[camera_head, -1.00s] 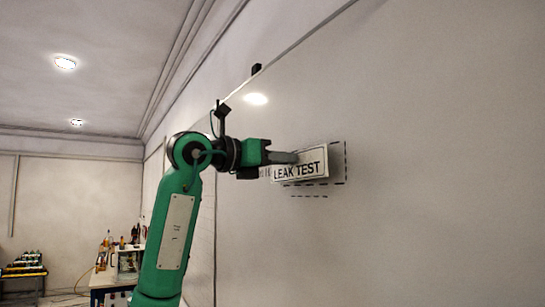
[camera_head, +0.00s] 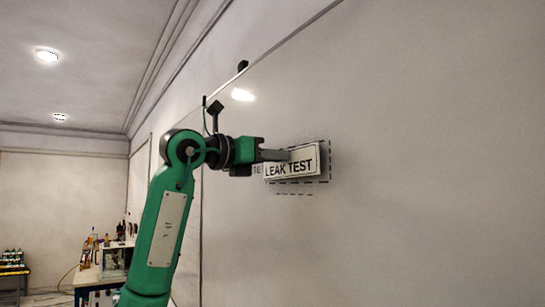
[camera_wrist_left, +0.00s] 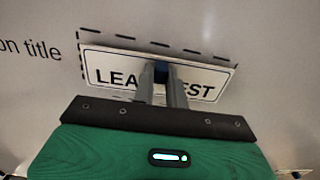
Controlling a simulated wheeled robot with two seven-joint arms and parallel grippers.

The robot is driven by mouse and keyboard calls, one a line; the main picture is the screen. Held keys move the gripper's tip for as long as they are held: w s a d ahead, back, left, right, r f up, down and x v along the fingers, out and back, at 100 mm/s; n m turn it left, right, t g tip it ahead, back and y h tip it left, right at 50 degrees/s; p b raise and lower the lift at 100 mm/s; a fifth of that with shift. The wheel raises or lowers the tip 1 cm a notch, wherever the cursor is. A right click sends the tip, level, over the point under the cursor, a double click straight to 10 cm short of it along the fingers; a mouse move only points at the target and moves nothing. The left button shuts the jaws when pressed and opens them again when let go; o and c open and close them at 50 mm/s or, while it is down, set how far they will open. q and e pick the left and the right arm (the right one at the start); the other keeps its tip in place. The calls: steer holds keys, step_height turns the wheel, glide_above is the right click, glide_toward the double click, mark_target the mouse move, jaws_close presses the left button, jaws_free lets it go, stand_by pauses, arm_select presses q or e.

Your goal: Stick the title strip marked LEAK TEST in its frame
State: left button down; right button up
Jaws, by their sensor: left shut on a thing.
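The title strip (camera_head: 304,163), white with a dark border and LEAK TEST in black, is held at the board by my left gripper (camera_head: 287,155). It also shows in the left wrist view (camera_wrist_left: 110,70), where the fingers (camera_wrist_left: 162,72) cover its middle letters. The dashed frame (camera_head: 329,170) on the board shows beyond the strip's right and lower edges. In the wrist view its dashes (camera_wrist_left: 160,43) run along the strip's upper edge, and the strip looks slightly tilted against them. I cannot tell whether the strip touches the board. My right gripper is not in view.
Printed words ending in "title" (camera_wrist_left: 30,48) stand left of the strip in the wrist view. A cluttered workbench (camera_head: 100,272) stands far back at left.

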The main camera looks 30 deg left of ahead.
arm_select(q)
steer(key=shift+w, duration=0.15)
stand_by(0.3)
steer(key=shift+w+d, duration=0.1)
steer(key=shift+w, duration=0.2)
steer(key=shift+w+d, duration=0.15)
steer(key=shift+w, duration=0.05)
stand_by(0.4)
steer(key=c, duration=1.3)
jaws_free()
steer(key=shift+c, duration=0.2)
steer(key=shift+o, duration=0.4)
steer(key=o, duration=0.5)
